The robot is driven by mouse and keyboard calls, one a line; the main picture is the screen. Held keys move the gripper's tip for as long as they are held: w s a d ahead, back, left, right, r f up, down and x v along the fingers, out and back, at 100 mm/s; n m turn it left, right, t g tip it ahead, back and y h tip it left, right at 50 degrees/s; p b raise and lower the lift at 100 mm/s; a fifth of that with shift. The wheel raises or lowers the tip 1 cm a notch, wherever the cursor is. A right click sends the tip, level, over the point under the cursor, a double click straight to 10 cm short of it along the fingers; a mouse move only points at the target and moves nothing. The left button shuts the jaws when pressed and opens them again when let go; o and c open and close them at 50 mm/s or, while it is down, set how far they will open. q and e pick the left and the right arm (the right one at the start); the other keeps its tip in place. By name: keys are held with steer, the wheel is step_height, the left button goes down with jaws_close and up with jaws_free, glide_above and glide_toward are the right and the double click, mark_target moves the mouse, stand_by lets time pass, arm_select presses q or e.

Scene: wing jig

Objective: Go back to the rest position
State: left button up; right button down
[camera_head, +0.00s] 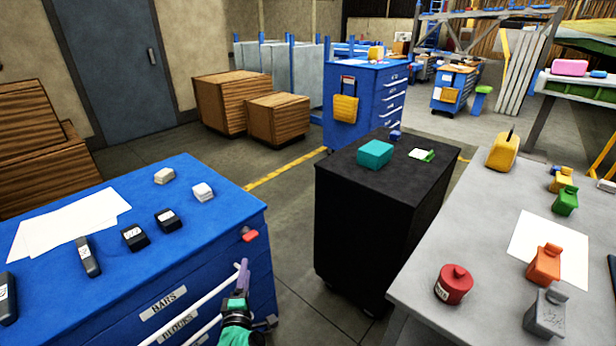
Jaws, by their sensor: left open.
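My left gripper (246,292) shows at the bottom centre, with a green and black body and a purple finger pointing up. It is open and I see nothing between its fingers. In the picture it overlaps the front of the blue drawer cabinet (215,262), close to its handles; I cannot tell whether it touches them. My right gripper is out of view.
A black cabinet (345,235) stands ahead, carrying a teal box (375,154). A grey table (440,250) at right holds a red container (453,284) and several bottles. Dark blocks lie on the blue cabinet. Bare floor (300,275) shows between the cabinets.

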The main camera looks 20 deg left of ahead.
arm_select(q)
steer(key=s+d+f+m+g+h, duration=0.35)
steer(key=d+f+m, duration=0.35)
steer(key=f, duration=0.5)
steer(key=s+d+f+m+g+h, duration=0.2)
steer(key=s+d+f+m+h, duration=0.35)
steer(key=f, duration=0.65)
steer(key=s+f+m+g, duration=0.4)
steer(key=s+f+m, duration=0.3)
steer(key=s, duration=0.5)
steer(key=s+f+m+g, duration=0.5)
steer(key=s+f+m, duration=0.1)
steer(key=s, duration=0.7)
steer(key=shift+s+a+f+m+y, duration=0.15)
steer(key=shift+a+f+m+y, duration=0.2)
steer(key=shift+a+f, duration=0.1)
